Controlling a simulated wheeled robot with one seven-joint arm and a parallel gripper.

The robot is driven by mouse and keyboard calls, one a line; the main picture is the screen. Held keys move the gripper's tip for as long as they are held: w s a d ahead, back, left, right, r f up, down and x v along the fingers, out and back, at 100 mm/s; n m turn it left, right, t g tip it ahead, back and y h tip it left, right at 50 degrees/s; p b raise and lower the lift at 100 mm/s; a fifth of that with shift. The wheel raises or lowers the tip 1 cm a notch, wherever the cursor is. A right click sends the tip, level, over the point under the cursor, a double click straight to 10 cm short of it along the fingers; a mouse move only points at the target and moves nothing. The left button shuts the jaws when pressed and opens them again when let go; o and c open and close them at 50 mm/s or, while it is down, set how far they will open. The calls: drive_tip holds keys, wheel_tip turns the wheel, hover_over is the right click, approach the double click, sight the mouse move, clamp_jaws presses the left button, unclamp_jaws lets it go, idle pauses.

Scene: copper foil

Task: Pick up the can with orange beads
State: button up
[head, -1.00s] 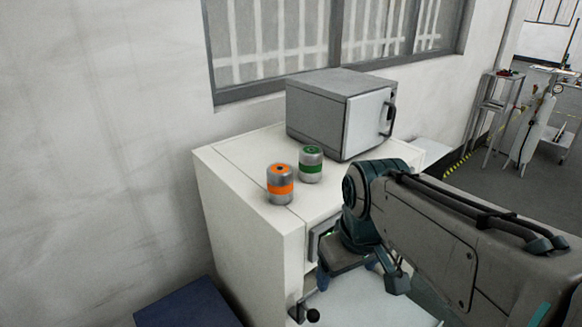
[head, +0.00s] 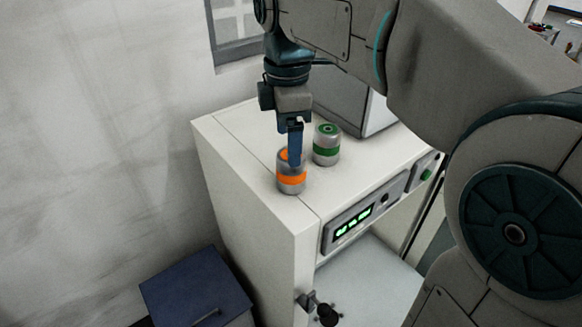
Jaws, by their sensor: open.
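The can with the orange band (head: 291,182) stands upright on the white cabinet's top, near its front left edge. Orange also shows on its lid, partly hidden by my gripper. My gripper (head: 295,157) points down over this can, its fingers overlapping the can's upper part in the picture. The jaws are open; only one blue finger shows clearly. I cannot tell whether it touches the can. A can with a green band (head: 326,148) stands upright just behind and to the right, close to my gripper.
The white cabinet (head: 240,150) has a front panel with a green display (head: 354,221). A grey box-shaped appliance (head: 342,95) stands behind the cans, partly hidden by my arm. A dark blue box (head: 197,287) is at lower left. The cabinet top left of the cans is clear.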

sight(291, 170)
drive_tip(key=f, duration=0.8)
drive_tip(key=shift+w+d+f+p, duration=0.2)
drive_tip(key=shift+d+f+p, duration=0.1)
drive_tip(key=shift+f+p, duration=0.05)
drive_tip(key=c, duration=1.2)
